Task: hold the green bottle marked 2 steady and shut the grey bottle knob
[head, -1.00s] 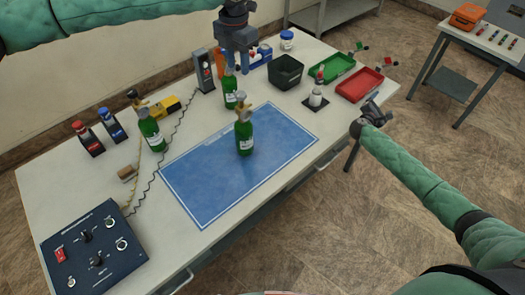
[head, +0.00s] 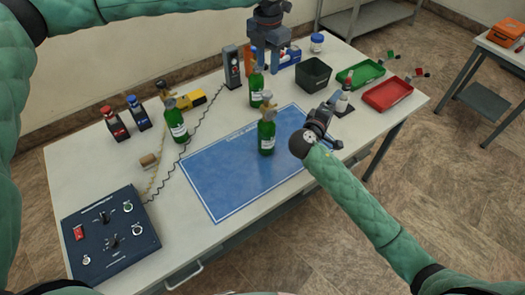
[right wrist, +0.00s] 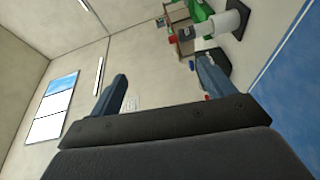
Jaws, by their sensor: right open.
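Three green bottles stand upright; I cannot read which is marked 2. One bottle (head: 266,138) stands on the blue mat (head: 215,192), with a brass and grey valve top (head: 268,104). A second bottle (head: 256,90) stands behind it, at the mat's back edge. The third bottle (head: 176,127) stands left of the mat. My left gripper (head: 267,67) points down at the second bottle's top; its grip is unclear. My right gripper (head: 325,118) is right of the mat bottle, apart from it. Its fingers are open and empty in the right wrist view (right wrist: 160,88).
A dark bin (head: 314,73), a green tray (head: 360,73) and a red tray (head: 388,94) stand at the back right. A small white bottle (head: 343,103) stands near my right gripper. A control box (head: 110,233) sits front left. The mat's front left is clear.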

